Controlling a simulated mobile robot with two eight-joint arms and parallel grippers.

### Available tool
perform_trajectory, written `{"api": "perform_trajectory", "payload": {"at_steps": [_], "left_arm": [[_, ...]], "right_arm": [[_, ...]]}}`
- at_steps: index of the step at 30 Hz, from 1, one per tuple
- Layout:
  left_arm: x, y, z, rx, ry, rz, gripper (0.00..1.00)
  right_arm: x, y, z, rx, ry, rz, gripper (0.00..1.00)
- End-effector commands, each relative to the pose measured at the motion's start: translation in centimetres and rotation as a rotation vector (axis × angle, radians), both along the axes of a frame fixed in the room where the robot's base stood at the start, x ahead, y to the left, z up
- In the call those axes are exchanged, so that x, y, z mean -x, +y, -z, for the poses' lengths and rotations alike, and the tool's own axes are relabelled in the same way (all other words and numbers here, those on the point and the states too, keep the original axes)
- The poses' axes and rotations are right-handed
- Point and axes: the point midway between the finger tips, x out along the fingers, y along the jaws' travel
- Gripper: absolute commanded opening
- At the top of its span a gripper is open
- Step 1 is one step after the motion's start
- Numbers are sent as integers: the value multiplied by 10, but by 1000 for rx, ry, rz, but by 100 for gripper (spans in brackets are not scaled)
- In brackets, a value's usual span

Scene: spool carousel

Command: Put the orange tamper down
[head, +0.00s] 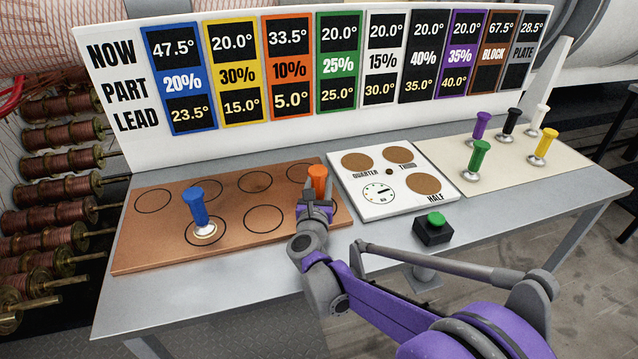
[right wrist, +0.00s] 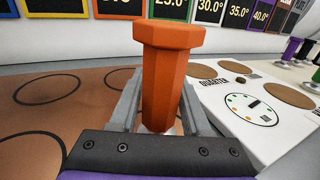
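The orange tamper (head: 318,176) is upright over the right end of the brown board (head: 172,247). In the right wrist view the orange tamper (right wrist: 168,85) stands between my two fingers, which press close on both sides of its handle. My right gripper (head: 315,208) is shut on it, reaching in from the front. A bit of its pale metal foot shows low between the fingers; most of the foot is hidden, so I cannot tell whether it touches the board. My left gripper is not in view.
The blue tamper (head: 199,208) stands in a front circle of the board; several other circles are empty. Right of the board are a white dial plate (head: 378,212), a green button (head: 435,222) and a cream mat (head: 500,185) with several tampers. A sign panel (head: 230,140) stands behind.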

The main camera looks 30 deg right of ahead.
Motion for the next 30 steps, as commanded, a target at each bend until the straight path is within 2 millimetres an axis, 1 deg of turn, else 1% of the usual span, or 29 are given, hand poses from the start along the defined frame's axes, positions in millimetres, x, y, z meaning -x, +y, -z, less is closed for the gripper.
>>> {"api": "perform_trajectory", "payload": {"at_steps": [1,3,11,14,17,24,30], "left_arm": [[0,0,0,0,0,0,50],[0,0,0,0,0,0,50],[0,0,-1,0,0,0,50],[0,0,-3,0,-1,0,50],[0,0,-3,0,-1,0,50],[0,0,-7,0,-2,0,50],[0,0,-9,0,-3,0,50]], "right_arm": [[0,0,0,0,0,0,59],[0,0,0,0,0,0,69],[0,0,-1,0,0,0,69],[1,1,-5,0,0,0,69],[12,10,-4,-1,1,-3,69],[54,40,-4,-1,0,-4,69],[83,61,-4,0,0,-3,69]]}}
